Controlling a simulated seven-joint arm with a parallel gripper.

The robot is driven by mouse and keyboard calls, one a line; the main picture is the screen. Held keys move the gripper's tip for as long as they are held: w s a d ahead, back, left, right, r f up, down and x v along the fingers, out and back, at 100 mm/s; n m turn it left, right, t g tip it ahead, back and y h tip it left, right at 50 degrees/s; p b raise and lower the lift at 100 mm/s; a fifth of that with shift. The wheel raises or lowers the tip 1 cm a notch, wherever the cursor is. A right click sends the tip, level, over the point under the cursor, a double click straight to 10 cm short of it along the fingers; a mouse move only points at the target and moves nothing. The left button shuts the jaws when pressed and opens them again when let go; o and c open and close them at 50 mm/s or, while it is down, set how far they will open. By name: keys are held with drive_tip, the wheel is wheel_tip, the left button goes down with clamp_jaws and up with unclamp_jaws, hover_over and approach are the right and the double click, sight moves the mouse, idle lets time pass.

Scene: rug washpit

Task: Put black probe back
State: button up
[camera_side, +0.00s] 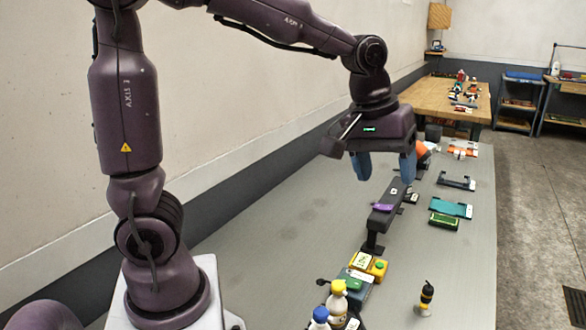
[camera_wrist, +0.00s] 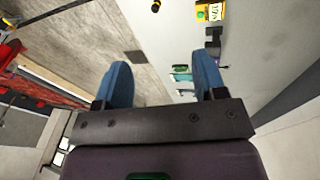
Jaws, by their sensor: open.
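My gripper (camera_side: 385,166) is open and empty, its two blue fingers pointing down above the far part of the bench. The wrist view shows the fingers (camera_wrist: 163,78) wide apart with nothing between them. A small upright black thing with a yellow band (camera_side: 427,297) stands at the near right on a pale base, well away from my gripper. It may be the black probe, but I cannot tell for sure. A dark raised bar stand (camera_side: 374,240) with a purple piece (camera_side: 383,207) on it stands below and nearer than my gripper.
Yellow boxes (camera_side: 378,269) and bottles (camera_side: 337,301) stand at the near end. A black bracket (camera_side: 456,183), teal piece (camera_side: 451,208) and green block (camera_side: 444,221) lie along the right edge. An orange thing (camera_side: 422,153) is beyond the gripper. The bench's left side is clear.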

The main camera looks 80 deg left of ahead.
drive_tip(key=s+r+m+t, duration=0.1)
drive_tip(key=s+m, duration=0.6)
drive_tip(key=s, duration=0.7)
drive_tip(key=shift+s+r+m+t+y, duration=0.2)
drive_tip(key=shift+s+m+t+y, duration=0.15)
drive_tip(key=shift+t, duration=0.35)
